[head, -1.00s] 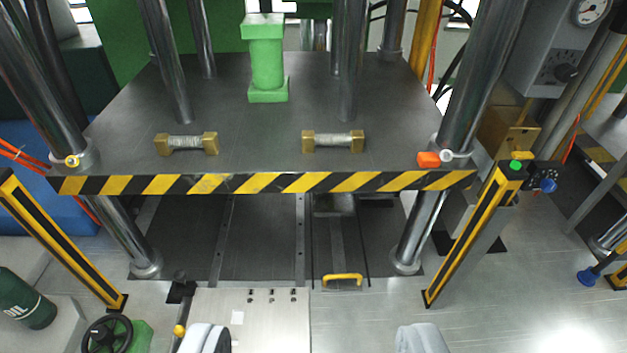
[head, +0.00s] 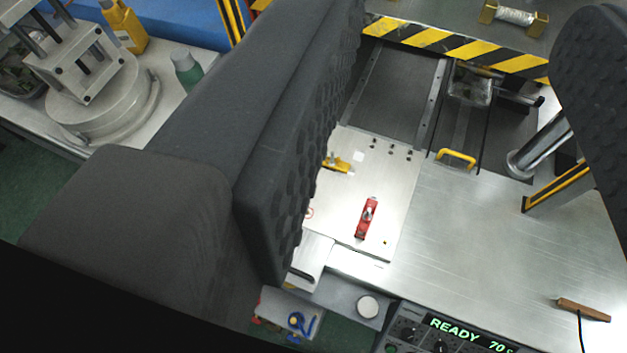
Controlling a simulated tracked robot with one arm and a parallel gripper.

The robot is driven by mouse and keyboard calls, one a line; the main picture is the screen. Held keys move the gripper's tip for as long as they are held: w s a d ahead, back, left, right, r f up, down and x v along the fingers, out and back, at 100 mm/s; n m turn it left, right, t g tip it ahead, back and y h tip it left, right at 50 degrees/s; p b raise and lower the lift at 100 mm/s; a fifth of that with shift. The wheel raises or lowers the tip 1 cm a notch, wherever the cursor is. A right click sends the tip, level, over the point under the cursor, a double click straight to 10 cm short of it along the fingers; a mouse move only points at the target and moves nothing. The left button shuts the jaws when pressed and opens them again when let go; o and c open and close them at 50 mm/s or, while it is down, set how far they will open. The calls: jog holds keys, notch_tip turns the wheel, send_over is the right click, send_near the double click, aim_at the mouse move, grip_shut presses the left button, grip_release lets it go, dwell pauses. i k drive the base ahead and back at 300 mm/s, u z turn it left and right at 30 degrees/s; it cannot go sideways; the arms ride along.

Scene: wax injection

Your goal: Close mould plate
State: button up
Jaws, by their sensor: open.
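My gripper (head: 440,190) is open, with its two dark, studded fingers wide apart and nothing between them. A yellow handle (head: 457,158) shows between the fingers, fixed on a dark strip at the front of the press bed; it looks apart from both fingers. A clear block (head: 470,85) sits behind that handle, partly under the striped press plate (head: 480,48). I cannot tell for certain which part is the mould plate. The left finger hides the left part of the press.
A red lever piece (head: 367,218) and a yellow clamp (head: 335,165) stand on the pale front plate (head: 385,190). A steel column (head: 540,145) rises at right. A panel (head: 450,335) reads "READY 70".

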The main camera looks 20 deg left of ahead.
aim_at(385, 171)
jog(key=u, duration=0.8)
jog(key=k, duration=0.6)
jog(key=z, duration=0.5)
